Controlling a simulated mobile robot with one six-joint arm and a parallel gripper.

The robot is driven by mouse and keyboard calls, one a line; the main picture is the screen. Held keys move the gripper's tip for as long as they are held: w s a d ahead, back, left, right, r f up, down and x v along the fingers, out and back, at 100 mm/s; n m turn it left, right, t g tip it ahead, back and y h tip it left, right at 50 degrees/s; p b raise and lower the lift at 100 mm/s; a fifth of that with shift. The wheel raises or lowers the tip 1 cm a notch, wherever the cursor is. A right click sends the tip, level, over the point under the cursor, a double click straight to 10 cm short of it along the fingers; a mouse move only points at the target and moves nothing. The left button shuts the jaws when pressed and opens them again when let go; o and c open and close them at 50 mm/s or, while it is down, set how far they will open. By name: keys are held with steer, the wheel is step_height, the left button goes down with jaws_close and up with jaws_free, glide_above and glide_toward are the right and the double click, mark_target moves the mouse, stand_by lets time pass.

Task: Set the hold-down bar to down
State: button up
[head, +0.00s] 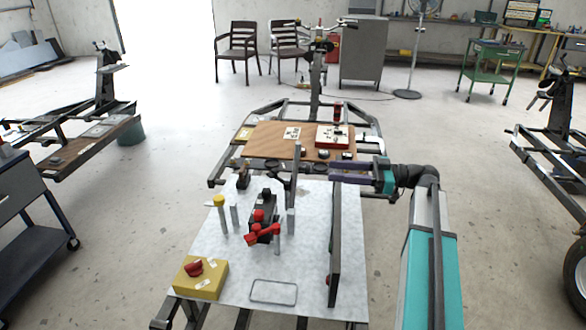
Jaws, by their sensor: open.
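My gripper (334,172) has dark purple fingers and is open with nothing between them. It points left above the far right part of the pale metal work plate (215,262). A dark fixture with red handles (262,230) stands at the middle of the plate.
A long dark upright panel (335,245) stands along the plate's right side, below my gripper. A yellow box with a red knob (201,278) is at the front left. A yellow-topped post (221,215) stands left. A brown board (262,140) lies behind the plate.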

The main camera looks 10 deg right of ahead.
mark_target(304, 168)
steer(key=p+x, duration=0.1)
steer(key=x, duration=1.2)
steer(key=shift+w+a, duration=0.1)
steer(key=shift+a, duration=0.1)
jaws_close()
